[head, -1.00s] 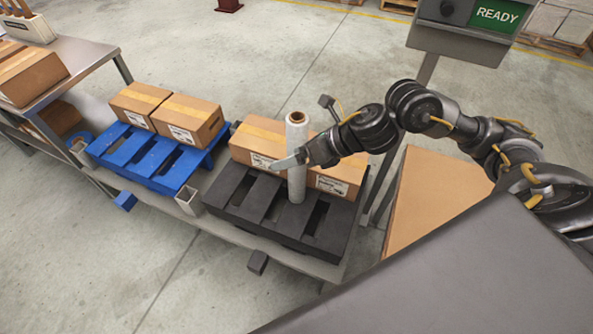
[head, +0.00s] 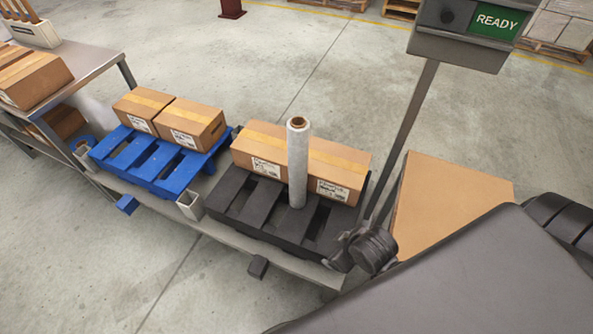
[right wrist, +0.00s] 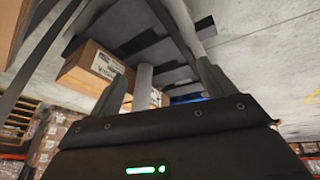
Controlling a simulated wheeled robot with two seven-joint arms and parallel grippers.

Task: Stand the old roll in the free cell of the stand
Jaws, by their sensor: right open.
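A roll of clear wrap (head: 298,165) with a brown core stands upright on the black pallet (head: 262,205), against the front of the cartons. My right gripper (right wrist: 160,75) is open and empty in the right wrist view. The roll (right wrist: 144,88) shows beyond its fingers, apart from them. In the head view part of my right arm is low at the pallet's right corner, clear of the roll. A pale holder (head: 30,34) with brown upright pieces stands on the table at the far left; I cannot tell its cells. My left gripper is out of view.
Brown cartons (head: 262,140) lie along the back of the black pallet. A blue pallet (head: 160,172) with two cartons is to its left, with a small open grey box (head: 190,205) between. A post with a READY display (head: 495,22) rises at the right, near a large brown board (head: 440,205).

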